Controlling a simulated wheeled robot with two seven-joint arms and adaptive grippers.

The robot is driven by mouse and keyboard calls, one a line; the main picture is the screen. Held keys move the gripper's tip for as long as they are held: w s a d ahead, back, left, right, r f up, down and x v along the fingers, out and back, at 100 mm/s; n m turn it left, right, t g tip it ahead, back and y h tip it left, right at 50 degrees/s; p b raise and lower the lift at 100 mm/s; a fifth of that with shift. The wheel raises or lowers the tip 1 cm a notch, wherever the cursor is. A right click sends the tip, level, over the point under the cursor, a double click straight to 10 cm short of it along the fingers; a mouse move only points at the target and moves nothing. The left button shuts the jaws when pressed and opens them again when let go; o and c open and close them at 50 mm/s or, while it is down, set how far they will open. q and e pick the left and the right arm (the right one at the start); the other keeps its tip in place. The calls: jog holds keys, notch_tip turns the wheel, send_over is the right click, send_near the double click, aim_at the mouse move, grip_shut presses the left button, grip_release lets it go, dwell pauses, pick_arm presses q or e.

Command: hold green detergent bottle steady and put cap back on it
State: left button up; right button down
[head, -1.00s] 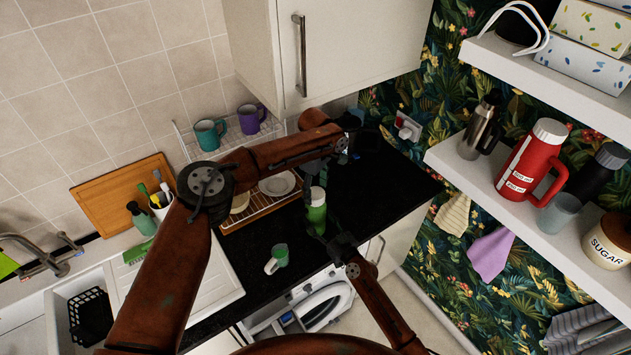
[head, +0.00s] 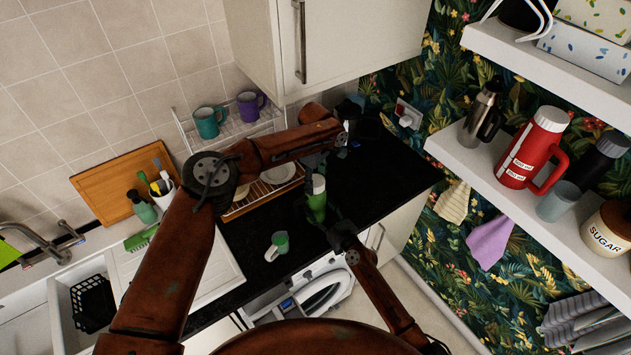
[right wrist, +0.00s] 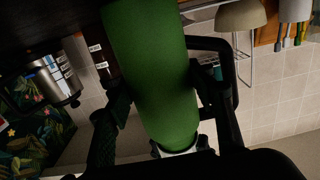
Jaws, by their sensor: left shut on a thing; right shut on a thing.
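The green detergent bottle (head: 317,203) stands upright on the dark counter, with a white top (head: 318,183). My right gripper (head: 330,222) is shut around its body. In the right wrist view, which is upside down, the bottle (right wrist: 152,70) lies between the two dark fingers (right wrist: 165,98), with its white end (right wrist: 178,148) at the bottom of the picture. My left gripper (head: 316,165) points down just above the bottle's top and is shut on the cap, which its dark fingers largely hide. I cannot tell whether the cap touches the neck.
Behind is a dish rack (head: 262,198) with plates. A wall cupboard (head: 335,40) hangs above. Shelves with a red flask (head: 533,150) are at right. The counter (head: 392,185) right of the bottle is clear.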

pick_arm(q)
jog(key=c, duration=0.4)
jog(key=shift+s+d+f+m, duration=0.15)
jog(key=shift+f+m, duration=0.05)
jog(key=shift+m, duration=1)
jog(key=m, duration=0.3)
jog(key=shift+r+m, duration=0.1)
jog(key=shift+m, duration=0.3)
jog(key=m, duration=0.3)
jog(key=shift+m, duration=0.4)
jog(key=m, duration=0.5)
jog(key=shift+m, duration=0.3)
jog(key=m, duration=0.3)
jog(key=shift+m, duration=0.4)
jog(key=m, duration=0.3)
jog(key=shift+m, duration=0.3)
jog(key=m, duration=0.3)
jog(key=shift+m, duration=0.4)
jog(key=m, duration=0.4)
jog(key=o, duration=1.4)
